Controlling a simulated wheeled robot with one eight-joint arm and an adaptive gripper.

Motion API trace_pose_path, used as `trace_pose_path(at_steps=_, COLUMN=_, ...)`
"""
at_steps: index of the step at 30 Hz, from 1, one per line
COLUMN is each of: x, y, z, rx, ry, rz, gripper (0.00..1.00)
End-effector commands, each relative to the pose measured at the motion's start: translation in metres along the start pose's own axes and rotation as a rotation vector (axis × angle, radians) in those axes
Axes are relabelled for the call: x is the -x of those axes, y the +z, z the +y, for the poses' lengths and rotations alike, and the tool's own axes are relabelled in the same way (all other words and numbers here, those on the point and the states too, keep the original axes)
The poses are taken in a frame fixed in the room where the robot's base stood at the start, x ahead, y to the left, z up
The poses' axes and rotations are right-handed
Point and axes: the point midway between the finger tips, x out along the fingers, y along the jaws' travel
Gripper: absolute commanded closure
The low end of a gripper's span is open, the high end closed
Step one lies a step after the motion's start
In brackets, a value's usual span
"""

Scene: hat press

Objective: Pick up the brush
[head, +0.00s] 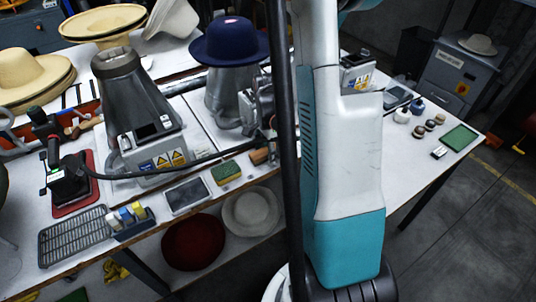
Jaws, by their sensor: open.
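A small brown wooden-looking piece (260,156) lies near the front edge of the white table, just left of my arm. It may be the brush, but it is too small to be sure. A wooden-handled tool (86,126) at the far left could also be a brush; I cannot tell. My white and teal arm fills the middle of the head view and hides part of the table behind it. My gripper is not in view.
A green and yellow sponge (226,173) and a grey tablet (188,195) lie along the front edge. Two grey presses stand behind, one under a blue hat (230,40). A black cable crosses the table. A green mat (460,138) lies at the right end.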

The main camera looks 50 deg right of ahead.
Motion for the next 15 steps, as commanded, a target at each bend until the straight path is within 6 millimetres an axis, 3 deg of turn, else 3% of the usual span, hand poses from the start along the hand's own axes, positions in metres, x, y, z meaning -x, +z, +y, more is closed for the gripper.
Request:
trace_pose_path(at_steps=1, x=0.0004, y=0.0000, z=0.0000, rx=0.000, ry=0.000, rz=0.000, gripper=0.46)
trace_pose_path(at_steps=7, x=0.0005, y=0.0000, z=0.0000, rx=0.000, ry=0.000, rz=0.000, gripper=0.91)
trace_pose_path(at_steps=15, x=0.0006, y=0.0000, z=-0.0001, rx=0.000, ry=0.000, rz=0.000, gripper=0.93)
